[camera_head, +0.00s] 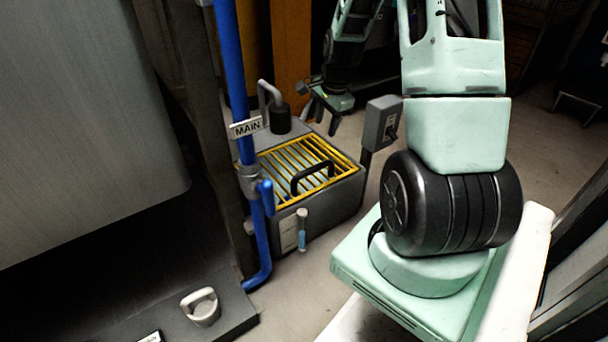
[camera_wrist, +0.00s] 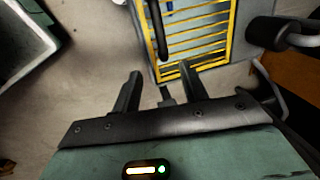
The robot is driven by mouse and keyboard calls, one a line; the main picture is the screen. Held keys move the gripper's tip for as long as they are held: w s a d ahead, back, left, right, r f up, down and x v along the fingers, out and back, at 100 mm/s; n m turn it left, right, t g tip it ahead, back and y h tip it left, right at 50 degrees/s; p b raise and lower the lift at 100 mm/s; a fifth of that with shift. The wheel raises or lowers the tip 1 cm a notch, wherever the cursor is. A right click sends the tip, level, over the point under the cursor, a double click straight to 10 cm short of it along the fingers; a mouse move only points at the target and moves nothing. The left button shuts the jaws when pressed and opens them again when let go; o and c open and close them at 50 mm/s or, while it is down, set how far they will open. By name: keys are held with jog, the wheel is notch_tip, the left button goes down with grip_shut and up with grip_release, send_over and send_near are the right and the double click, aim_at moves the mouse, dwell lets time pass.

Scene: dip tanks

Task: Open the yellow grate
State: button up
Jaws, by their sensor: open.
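The yellow grate (camera_head: 290,168) lies flat and closed over the top of a grey tank (camera_head: 335,199) in the head view. A black handle (camera_head: 312,177) stands up on its front right part. In the wrist view the grate (camera_wrist: 203,38) shows at the top, with the black handle (camera_wrist: 162,28) along its left side. My gripper (camera_head: 322,118) is behind and above the tank in the head view, apart from the grate. In the wrist view my gripper's two fingers (camera_wrist: 160,88) are spread with nothing held between them, short of the grate's near edge.
A blue pipe (camera_head: 236,85) with a MAIN label (camera_head: 246,127) and a blue valve lever (camera_head: 265,196) stands left of the tank. A grey switch box (camera_head: 382,122) on a post stands right of it. A black cylinder with a bent grey pipe (camera_head: 279,120) is at the tank's back corner.

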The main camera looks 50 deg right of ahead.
aim_at(316, 165)
jog(key=w+f+b, duration=0.1)
jog(key=f+b, duration=0.2)
jog(key=f, duration=0.2)
jog(key=w+f+b, duration=0.1)
jog(key=f+b, duration=0.2)
jog(key=f, duration=0.3)
jog(key=w+d+f+b, duration=0.1)
jog(key=f+b, duration=0.2)
jog(key=f, duration=0.3)
jog(key=shift+w+f, duration=0.15)
grip_shut()
